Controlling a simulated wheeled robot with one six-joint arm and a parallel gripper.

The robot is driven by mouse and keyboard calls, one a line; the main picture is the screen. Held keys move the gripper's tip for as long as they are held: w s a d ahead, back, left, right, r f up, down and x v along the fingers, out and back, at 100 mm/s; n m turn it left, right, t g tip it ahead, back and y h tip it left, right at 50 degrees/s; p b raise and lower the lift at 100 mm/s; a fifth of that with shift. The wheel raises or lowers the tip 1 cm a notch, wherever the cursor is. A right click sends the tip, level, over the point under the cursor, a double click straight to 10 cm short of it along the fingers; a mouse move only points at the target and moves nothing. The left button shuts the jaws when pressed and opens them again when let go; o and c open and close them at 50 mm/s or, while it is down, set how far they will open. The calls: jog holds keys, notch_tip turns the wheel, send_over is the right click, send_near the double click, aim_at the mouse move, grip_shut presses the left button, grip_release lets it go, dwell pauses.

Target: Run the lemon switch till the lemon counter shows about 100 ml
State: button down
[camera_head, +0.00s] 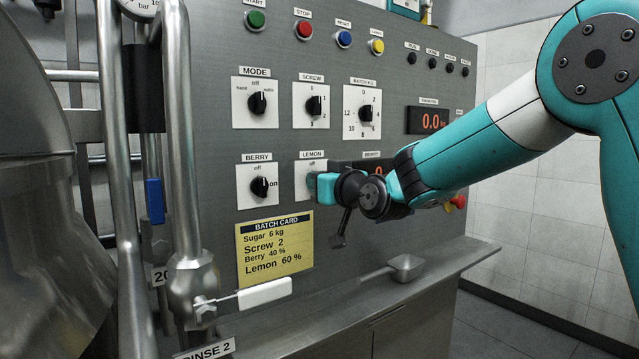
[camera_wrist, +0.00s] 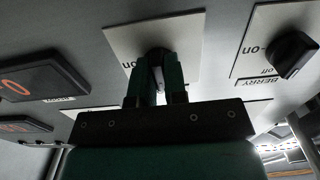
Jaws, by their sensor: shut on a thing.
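The lemon switch sits on a white plate (camera_head: 304,170) under the label LEMON in the head view. My gripper (camera_head: 326,188) is in front of this plate and hides most of the knob. In the wrist view, turned upside down, the gripper (camera_wrist: 157,75) is shut on the dark lemon knob (camera_wrist: 157,55), one finger on each side. I cannot tell which way the knob points. A dark display (camera_head: 343,168) right of the plate is mostly covered by my arm. I cannot make out the lemon counter's reading.
The berry switch (camera_head: 259,187) is just left of the lemon plate; it also shows in the wrist view (camera_wrist: 290,52). The batch card (camera_head: 274,248) hangs below. Pipes and a white-handled valve (camera_head: 264,292) stand at left. A scoop (camera_head: 405,266) lies on the ledge.

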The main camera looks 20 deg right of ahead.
jog(key=c, duration=1.2)
grip_release()
jog(key=shift+o, duration=0.2)
jog(key=b+v, duration=0.3)
jog(key=v, duration=1.4)
jog(key=shift+s+b, duration=0.2)
jog(key=shift+b, duration=0.2)
jog(key=shift+d, duration=0.1)
jog(key=s+a+f+n+g+y+p, duration=0.1)
jog(key=s+a+f+g+p, duration=0.2)
jog(key=s+a+g+p, duration=0.15)
jog(key=s+a+f+n+g+p, duration=0.1)
jog(key=s+a+f+g+p, duration=0.1)
jog(key=s+a+g+p, duration=0.3)
jog(key=s+f+n+g+h+p, duration=0.1)
jog(key=s+f+g+h+p, duration=0.1)
jog(key=s+g, duration=0.5)
jog(key=s+f, duration=0.1)
jog(key=s, duration=0.5)
jog(key=shift+s+g, duration=0.35)
